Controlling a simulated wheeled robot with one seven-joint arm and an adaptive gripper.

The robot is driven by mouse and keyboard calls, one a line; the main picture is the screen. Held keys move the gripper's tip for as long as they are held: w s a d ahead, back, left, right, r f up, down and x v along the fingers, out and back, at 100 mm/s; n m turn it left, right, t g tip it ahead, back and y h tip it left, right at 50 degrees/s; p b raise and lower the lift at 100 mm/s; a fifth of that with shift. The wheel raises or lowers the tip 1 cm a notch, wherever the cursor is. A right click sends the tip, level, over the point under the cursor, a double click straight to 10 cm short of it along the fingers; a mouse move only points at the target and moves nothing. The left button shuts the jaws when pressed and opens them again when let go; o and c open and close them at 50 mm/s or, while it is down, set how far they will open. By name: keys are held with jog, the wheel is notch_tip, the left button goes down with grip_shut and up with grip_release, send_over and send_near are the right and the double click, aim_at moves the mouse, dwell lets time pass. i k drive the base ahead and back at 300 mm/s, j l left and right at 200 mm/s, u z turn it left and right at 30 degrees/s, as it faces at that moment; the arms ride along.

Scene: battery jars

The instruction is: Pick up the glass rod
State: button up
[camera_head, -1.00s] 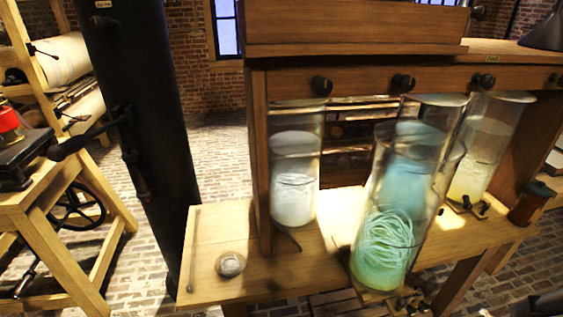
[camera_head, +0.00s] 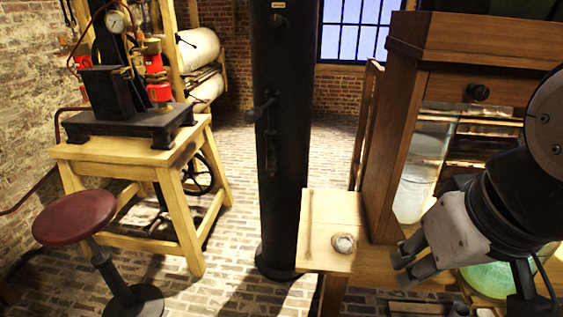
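A thin, straight rod (camera_head: 310,207), which looks like the glass rod, lies near the left end of the wooden bench (camera_head: 330,262). It is faint against the pale wood. My gripper (camera_head: 401,270) is at the lower right, to the right of the rod and clear of it. Its two fingers point left and look apart, with nothing seen between them.
A small round greyish object (camera_head: 343,243) sits on the bench between the rod and my gripper. A glass jar (camera_head: 413,185) stands behind the wooden upright. A black column (camera_head: 280,130) rises just beyond the bench's left end. A red stool (camera_head: 75,217) stands far left.

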aim_at(308, 255)
jog(key=z, duration=1.2)
jog(key=u, duration=1.25)
jog(key=i+j+z, duration=0.15)
jog(key=z, duration=0.25)
jog(key=j+z, duration=0.35)
jog(key=i+j+z, duration=0.15)
jog(key=j+z, duration=0.6)
jog(key=l, duration=0.1)
